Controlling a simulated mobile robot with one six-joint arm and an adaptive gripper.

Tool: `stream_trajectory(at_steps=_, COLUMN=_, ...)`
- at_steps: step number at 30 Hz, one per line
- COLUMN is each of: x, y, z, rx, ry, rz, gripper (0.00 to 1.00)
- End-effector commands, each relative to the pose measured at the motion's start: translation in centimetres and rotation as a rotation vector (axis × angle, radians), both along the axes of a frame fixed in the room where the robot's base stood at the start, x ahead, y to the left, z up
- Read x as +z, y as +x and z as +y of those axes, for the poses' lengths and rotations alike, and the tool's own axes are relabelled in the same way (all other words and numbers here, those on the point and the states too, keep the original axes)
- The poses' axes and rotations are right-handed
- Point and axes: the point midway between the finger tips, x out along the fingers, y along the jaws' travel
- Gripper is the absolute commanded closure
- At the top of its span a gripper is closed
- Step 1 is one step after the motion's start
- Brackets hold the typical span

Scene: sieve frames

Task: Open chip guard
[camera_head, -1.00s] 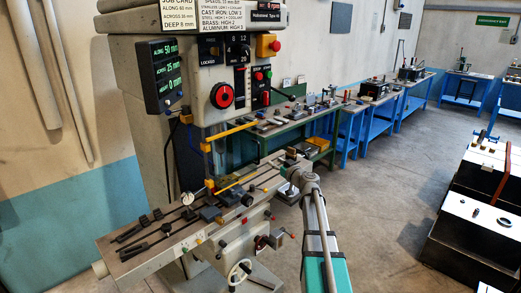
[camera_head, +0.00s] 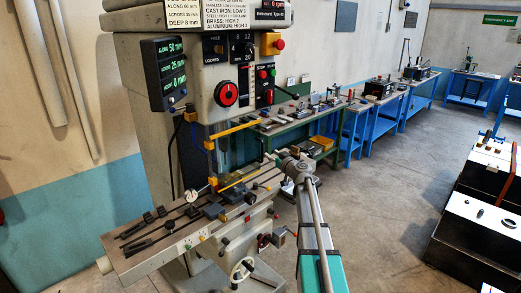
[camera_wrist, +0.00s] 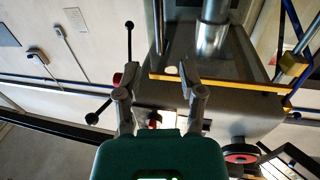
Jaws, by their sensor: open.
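The chip guard is a clear panel with a yellow top bar (camera_head: 234,128) and a yellow lower bar (camera_head: 240,178), hung on a blue post (camera_head: 208,158) at the left, in front of the milling machine's spindle. In the wrist view, which looks turned over, one yellow guard bar (camera_wrist: 222,83) runs across near my fingertips, with the blue post and a yellow block at the right. My gripper (camera_head: 270,158) is to the right of the guard. In the wrist view my gripper (camera_wrist: 155,83) is open, fingers apart, one finger overlapping the bar's end; contact cannot be told.
The slotted machine table (camera_head: 122,262) carries dark clamps (camera_head: 142,222) and a vise area under the guard. A handwheel (camera_head: 242,269) sticks out below. Blue and green benches line the wall behind. Dark boxes (camera_head: 470,230) stand at the right, with open floor between.

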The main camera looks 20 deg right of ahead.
Motion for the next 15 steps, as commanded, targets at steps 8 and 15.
stream_trajectory(at_steps=8, x=0.0, y=4.6, z=0.5, rx=0.000, ry=0.000, rz=0.000, gripper=0.49)
stream_trajectory(at_steps=15, x=0.0, y=6.9, z=0.9, rx=0.000, ry=0.000, rz=0.000, gripper=0.49)
